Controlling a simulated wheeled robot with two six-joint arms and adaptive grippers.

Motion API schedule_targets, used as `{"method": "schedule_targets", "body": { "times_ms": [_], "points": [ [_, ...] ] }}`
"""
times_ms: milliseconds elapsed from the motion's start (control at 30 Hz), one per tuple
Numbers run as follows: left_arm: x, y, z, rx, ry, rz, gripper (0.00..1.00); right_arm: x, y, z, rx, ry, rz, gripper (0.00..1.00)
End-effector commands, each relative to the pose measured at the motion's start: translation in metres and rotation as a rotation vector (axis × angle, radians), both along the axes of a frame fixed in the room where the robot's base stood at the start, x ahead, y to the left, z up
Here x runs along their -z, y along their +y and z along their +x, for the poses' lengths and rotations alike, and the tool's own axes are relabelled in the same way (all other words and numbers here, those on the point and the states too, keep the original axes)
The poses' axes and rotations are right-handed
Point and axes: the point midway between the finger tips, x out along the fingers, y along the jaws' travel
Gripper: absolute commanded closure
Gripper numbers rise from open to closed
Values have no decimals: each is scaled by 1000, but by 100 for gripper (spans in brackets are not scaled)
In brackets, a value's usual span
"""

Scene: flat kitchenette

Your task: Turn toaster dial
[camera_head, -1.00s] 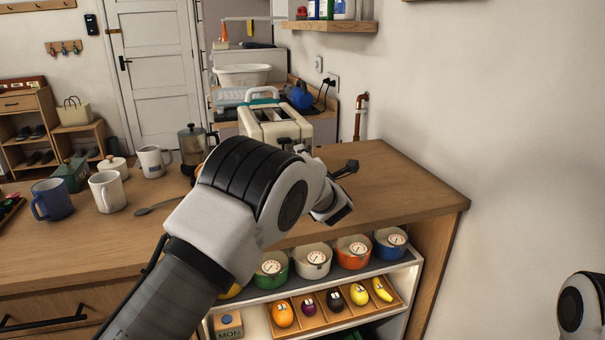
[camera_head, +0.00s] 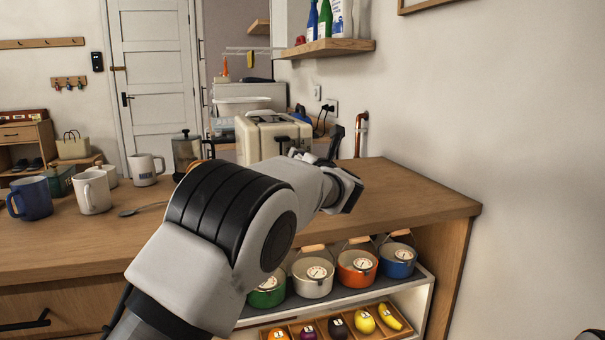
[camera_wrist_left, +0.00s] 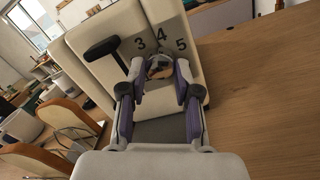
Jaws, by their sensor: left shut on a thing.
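The cream toaster (camera_head: 262,136) stands on the wooden counter behind my left arm. The left wrist view shows its end face (camera_wrist_left: 90,40) close up, with a black lever (camera_wrist_left: 102,48) and the numbers 3, 4 and 5. My left gripper (camera_wrist_left: 159,70) is at this face, just below the numbers, its two purple-padded fingers shut on the toaster dial. In the head view my left gripper (camera_head: 314,157) is at the toaster's near right side, partly hidden by my wrist.
Mugs, including a blue one (camera_head: 30,199) and a white one (camera_head: 92,193), and a spoon stand or lie left of my arm. A French press (camera_head: 187,153) is left of the toaster. The counter (camera_head: 410,195) is clear to the right. Pots fill the shelf below.

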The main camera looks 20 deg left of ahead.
Motion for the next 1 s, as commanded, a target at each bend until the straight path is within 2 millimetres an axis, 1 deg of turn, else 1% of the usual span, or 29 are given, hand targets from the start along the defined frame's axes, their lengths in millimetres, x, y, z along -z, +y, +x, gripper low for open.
{"method": "schedule_targets", "body": {
  "times_ms": [33,300,500,900,933,967,1000],
  "points": [
    [3,1,0,-2,-21,-26,100,9,0,0,0,0,0,60],
    [0,1,0,-3,-92,-133,100,23,0,0,0,0,0,60],
    [-1,1,0,-3,-112,-164,100,26,0,0,0,0,0,60],
    [-2,1,0,-3,-115,-167,100,26,0,0,0,0,0,60],
    [-2,1,0,-3,-115,-167,58,26,0,0,0,0,0,60],
    [-2,1,0,-3,-115,-167,47,26,0,0,0,0,0,60],
    [-2,1,0,-3,-115,-167,43,26,0,0,0,0,0,60]
  ]
}}
